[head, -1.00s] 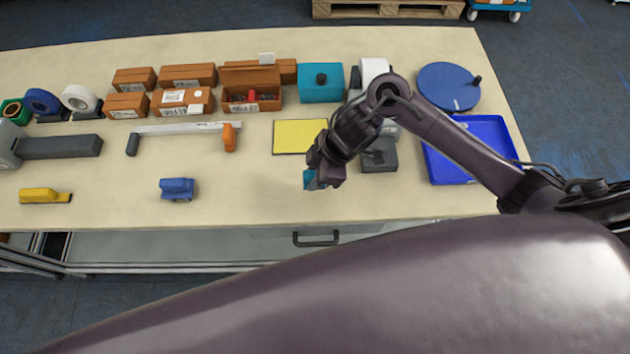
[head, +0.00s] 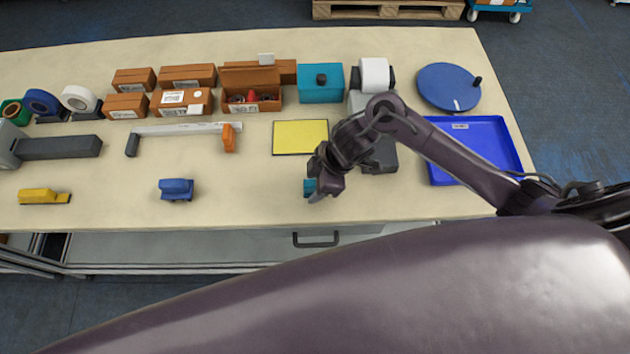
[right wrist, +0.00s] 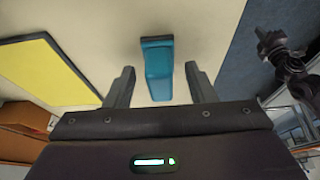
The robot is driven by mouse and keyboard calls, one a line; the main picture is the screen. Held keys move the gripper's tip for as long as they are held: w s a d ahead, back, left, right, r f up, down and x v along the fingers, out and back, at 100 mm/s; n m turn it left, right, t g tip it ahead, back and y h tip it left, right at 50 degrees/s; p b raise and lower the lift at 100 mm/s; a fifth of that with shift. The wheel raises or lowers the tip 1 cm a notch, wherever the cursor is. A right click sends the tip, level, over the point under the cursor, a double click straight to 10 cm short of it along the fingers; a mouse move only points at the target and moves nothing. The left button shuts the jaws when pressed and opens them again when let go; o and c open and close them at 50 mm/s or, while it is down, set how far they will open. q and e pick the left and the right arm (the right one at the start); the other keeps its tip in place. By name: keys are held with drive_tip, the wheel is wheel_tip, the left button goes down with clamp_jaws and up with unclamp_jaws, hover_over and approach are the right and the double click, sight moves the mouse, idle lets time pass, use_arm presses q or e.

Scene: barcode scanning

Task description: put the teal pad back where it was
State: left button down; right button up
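The teal pad (head: 309,187) is at the front middle of the table, partly hidden by my right gripper (head: 319,192) in the head view. In the right wrist view the teal pad (right wrist: 158,68) appears to lie on the table, its long side pointing away from my palm. The two fingers of my right gripper (right wrist: 160,72) are spread, one on each side of the pad, with a visible gap on both sides. My left gripper is not in view.
A yellow mat (head: 300,137) lies just behind the pad. A grey device (head: 381,155) and a blue tray (head: 492,146) are to the right. A small blue block (head: 177,188) stands to the left, with bare table between. Brown boxes (head: 182,101) line the back.

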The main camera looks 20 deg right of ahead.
drive_tip(key=shift+r, duration=0.2)
drive_tip(key=p+v, duration=0.1)
drive_tip(key=v, duration=1.1)
